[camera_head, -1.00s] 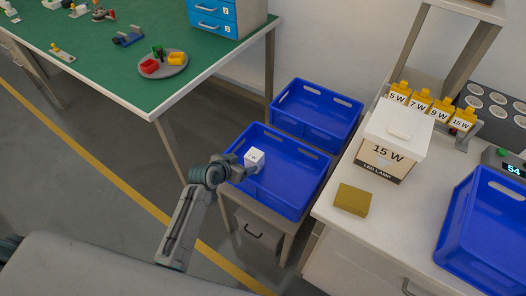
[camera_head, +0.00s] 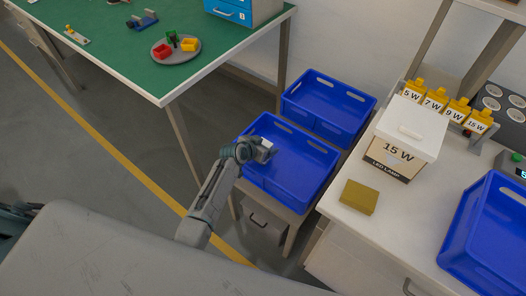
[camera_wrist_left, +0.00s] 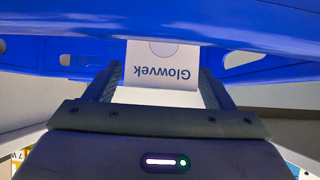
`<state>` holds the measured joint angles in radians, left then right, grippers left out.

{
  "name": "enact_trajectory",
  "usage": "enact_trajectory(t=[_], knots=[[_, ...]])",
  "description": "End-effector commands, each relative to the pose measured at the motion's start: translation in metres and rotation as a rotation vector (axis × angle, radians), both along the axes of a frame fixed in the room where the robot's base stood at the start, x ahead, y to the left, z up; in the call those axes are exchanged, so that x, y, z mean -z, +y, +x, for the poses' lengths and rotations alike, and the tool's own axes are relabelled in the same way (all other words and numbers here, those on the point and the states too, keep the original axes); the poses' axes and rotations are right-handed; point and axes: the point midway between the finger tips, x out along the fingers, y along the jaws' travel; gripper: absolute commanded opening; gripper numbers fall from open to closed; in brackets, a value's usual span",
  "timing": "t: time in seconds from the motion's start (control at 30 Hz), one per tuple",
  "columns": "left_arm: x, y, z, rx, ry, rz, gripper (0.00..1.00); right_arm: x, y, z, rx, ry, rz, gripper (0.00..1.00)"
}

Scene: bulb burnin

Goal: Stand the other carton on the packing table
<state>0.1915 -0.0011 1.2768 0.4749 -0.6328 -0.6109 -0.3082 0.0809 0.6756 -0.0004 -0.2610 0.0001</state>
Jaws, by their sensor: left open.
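My left gripper (camera_head: 262,152) reaches into the near blue crate (camera_head: 299,180), at its left side. A small white carton (camera_head: 266,144) shows at the gripper's tip, partly hidden by it. In the left wrist view the carton (camera_wrist_left: 161,62) bears the word "Glowvek", upside down, and sits between the two open fingers. I cannot tell whether either finger touches it. The white-topped table (camera_head: 335,212) on the right carries a box marked "15 W LED LAMP" (camera_head: 394,160). My right gripper is not in view.
A second blue crate (camera_head: 327,104) stands behind the near one. On the white table are a mustard-coloured block (camera_head: 358,197), another blue crate (camera_head: 480,262) and yellow holders with wattage labels (camera_head: 436,99). A green-topped table (camera_head: 110,50) stands at left.

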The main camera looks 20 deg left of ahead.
Motion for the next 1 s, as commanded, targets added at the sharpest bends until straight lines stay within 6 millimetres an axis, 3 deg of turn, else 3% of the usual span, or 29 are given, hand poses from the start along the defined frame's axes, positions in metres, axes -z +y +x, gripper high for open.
enact_trajectory(t=[0.4, 0.7, 1.0], knots=[[0.0085, -0.0043, 0.0099, 0.0, 0.0, -0.002, 0.76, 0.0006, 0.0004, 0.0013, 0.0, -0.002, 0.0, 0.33], [0.0082, -0.0041, 0.0099, -0.001, -0.001, -0.001, 0.23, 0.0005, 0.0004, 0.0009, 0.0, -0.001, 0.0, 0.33], [0.0045, -0.0041, 0.01, 0.0, -0.002, -0.001, 0.23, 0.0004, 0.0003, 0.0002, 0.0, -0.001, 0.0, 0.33]])
